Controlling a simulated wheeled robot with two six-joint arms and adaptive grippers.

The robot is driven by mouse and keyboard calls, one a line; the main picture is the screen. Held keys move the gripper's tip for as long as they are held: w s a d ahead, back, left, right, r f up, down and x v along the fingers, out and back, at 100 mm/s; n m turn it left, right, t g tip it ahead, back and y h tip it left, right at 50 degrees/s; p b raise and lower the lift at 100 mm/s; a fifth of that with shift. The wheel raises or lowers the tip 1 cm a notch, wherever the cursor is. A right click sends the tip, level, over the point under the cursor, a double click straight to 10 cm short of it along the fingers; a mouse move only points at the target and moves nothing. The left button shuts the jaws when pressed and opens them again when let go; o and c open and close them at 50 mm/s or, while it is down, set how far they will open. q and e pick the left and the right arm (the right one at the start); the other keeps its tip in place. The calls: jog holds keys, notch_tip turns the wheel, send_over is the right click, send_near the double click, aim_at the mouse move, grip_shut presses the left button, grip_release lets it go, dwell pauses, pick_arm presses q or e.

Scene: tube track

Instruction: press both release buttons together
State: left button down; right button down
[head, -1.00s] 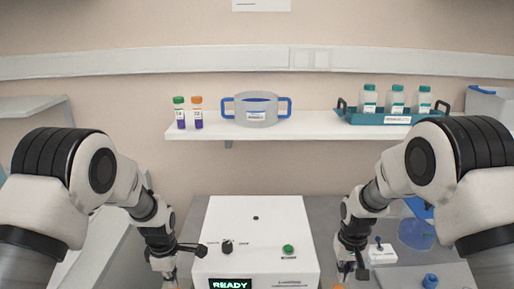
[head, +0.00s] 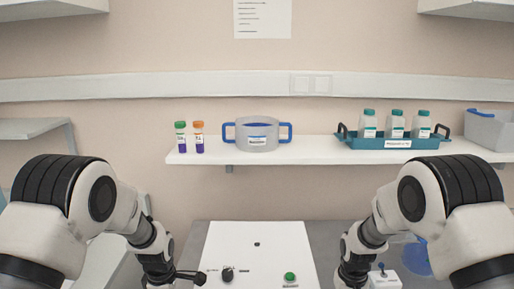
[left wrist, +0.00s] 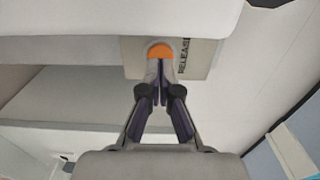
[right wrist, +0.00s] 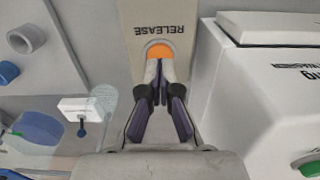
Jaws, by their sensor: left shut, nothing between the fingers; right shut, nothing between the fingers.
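A second orange release button (right wrist: 160,51) sits on a beige plate (right wrist: 146,14) marked RELEASE in the right wrist view. My right gripper (right wrist: 160,62) is shut and empty, its tips in front of that button's lower edge. I cannot tell whether the tips touch either button. In the head view both buttons and both grippers are below the picture's edge.
A white machine (head: 257,262) with a black knob (head: 227,275) and green button (head: 290,277) stands between my arms. A small white switch box (head: 385,280) lies right. The wall shelf (head: 310,150) holds tubes, a handled tub and a tray of bottles.

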pick_arm(q)
jog(key=shift+f, duration=0.9)
dwell(0.8)
jog(key=shift+r, duration=0.15)
dwell(0.4)
